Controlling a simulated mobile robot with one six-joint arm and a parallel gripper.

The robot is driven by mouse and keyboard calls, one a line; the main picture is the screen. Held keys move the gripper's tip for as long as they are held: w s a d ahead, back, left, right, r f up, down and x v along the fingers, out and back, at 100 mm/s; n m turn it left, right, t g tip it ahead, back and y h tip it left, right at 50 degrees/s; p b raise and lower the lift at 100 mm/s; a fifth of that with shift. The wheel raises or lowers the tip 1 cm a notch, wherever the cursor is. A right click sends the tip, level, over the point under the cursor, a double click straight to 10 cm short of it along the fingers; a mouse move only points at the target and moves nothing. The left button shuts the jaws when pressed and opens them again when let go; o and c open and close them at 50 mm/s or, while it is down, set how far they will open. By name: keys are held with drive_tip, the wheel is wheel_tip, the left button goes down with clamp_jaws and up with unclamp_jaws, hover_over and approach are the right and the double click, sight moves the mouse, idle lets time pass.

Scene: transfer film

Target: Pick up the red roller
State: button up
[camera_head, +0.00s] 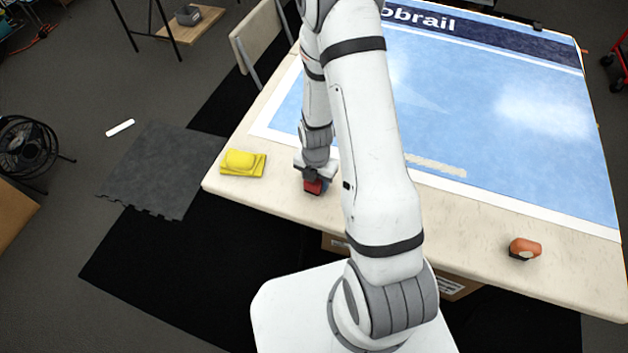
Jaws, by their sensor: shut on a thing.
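The red roller (313,187) is at the front part of the table, left of the middle of the view. Only a small red part of it shows below my gripper (312,178). My gripper points down over it and is shut on it. My arm covers part of the area just to the right. I cannot tell whether the roller touches the table or is slightly above it.
The table (480,235) carries a large blue printed sheet (480,110). A yellow cloth-like item (242,162) lies left of my gripper. An orange and black object (524,248) lies near the front right edge. A chair (258,38) stands at the table's left side.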

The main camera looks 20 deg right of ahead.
drive_tip(key=shift+r, duration=0.1)
wheel_tip(320, 180, up, 10)
drive_tip(key=shift+f+b, duration=0.1)
drive_tip(key=shift+b, duration=0.3)
idle(0.3)
drive_tip(key=o, duration=0.5)
drive_tip(key=c, duration=0.4)
